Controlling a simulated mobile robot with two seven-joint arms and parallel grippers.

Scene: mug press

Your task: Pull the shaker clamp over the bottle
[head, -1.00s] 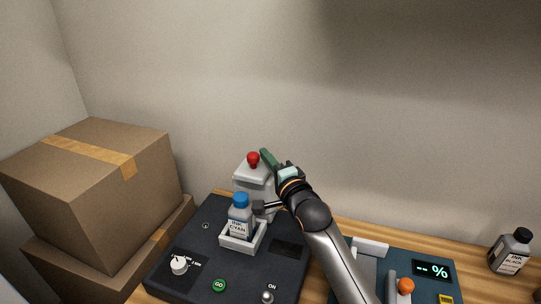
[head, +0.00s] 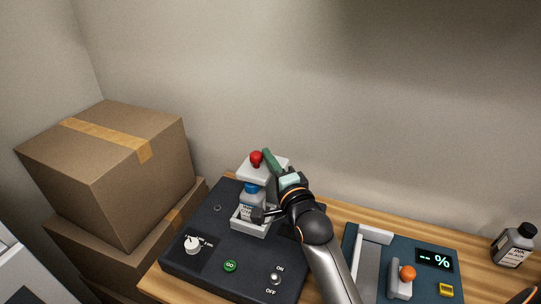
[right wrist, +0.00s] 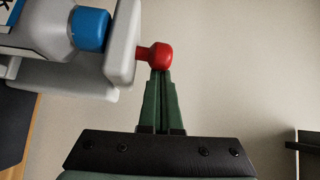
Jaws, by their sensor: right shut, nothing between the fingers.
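The ink bottle (head: 245,209) stands in a white holder (head: 249,229) on the dark shaker base (head: 202,270). Its blue cap (head: 250,188) shows just below the white clamp head (head: 250,173), which overhangs it. The clamp has a red knob (head: 256,158). In the right wrist view, the clamp plate (right wrist: 123,42) is close against the blue cap (right wrist: 89,29). My right gripper (head: 267,153) is shut and empty, with its green fingertips (right wrist: 161,73) at the red knob (right wrist: 152,54), seemingly touching it.
Cardboard boxes (head: 105,175) are stacked at the left. A teal device (head: 434,287) with a percent display and an orange knob (head: 407,272) stands right of the shaker. A black-capped ink bottle (head: 513,246) is at the far right. The wall is behind.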

